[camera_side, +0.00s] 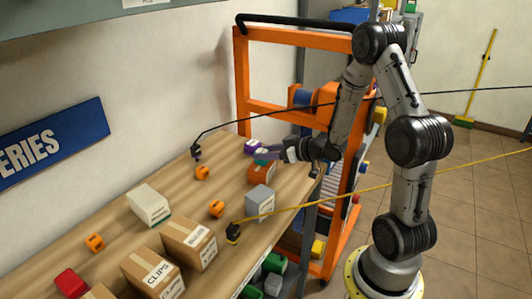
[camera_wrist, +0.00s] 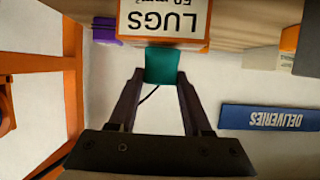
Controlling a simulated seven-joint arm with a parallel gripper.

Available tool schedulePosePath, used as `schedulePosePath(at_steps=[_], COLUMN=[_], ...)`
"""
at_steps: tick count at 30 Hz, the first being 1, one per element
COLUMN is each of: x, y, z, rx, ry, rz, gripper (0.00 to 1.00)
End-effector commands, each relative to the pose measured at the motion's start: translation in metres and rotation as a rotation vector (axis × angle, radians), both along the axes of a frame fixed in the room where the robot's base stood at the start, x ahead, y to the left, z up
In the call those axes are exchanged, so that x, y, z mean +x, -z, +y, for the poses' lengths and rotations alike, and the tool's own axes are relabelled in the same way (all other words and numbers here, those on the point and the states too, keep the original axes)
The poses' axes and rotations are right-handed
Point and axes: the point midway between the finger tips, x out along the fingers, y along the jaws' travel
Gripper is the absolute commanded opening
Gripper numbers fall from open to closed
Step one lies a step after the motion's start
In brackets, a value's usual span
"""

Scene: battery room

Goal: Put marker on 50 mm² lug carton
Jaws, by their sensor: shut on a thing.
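The 50 mm² lug carton (camera_side: 261,174) is orange and stands near the far end of the bench. In the wrist view its white label (camera_wrist: 165,17) shows upside down, reading LUGS. My gripper (camera_side: 269,155) reaches in level from the right over the carton. It also shows in the wrist view (camera_wrist: 160,82), its fingers closed on a small teal block (camera_wrist: 161,65), which I take as the marker. The block (camera_side: 262,162) is right at the carton's top edge. I cannot tell whether it touches the carton.
A purple item (camera_side: 252,146) stands close by the carton. A grey box (camera_side: 260,202), a white carton (camera_side: 148,206), brown cartons (camera_side: 189,243) and orange pieces (camera_side: 216,208) are nearer. An orange frame (camera_side: 242,85) and a black cable (camera_side: 290,112) are close to my arm.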

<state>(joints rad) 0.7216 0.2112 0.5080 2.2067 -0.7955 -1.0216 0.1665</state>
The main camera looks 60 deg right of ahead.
Motion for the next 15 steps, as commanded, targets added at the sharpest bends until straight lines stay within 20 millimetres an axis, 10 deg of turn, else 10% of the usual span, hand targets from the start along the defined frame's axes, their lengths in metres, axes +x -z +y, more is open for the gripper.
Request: schedulePosePath(at_steps=[6,7,11,15], x=[-0.0001,-0.0001,-0.0002,-0.0001], y=[0.0042,0.0037,0.0035,0.0034], z=[0.0001,0.0002,0.0002,0.0002], rx=[0.001,0.000,0.000,0.000], ry=[-0.001,-0.001,-0.001,-0.001], rz=[0.001,0.001,0.001,0.000], gripper=[0.00,0.55,0.78,0.79])
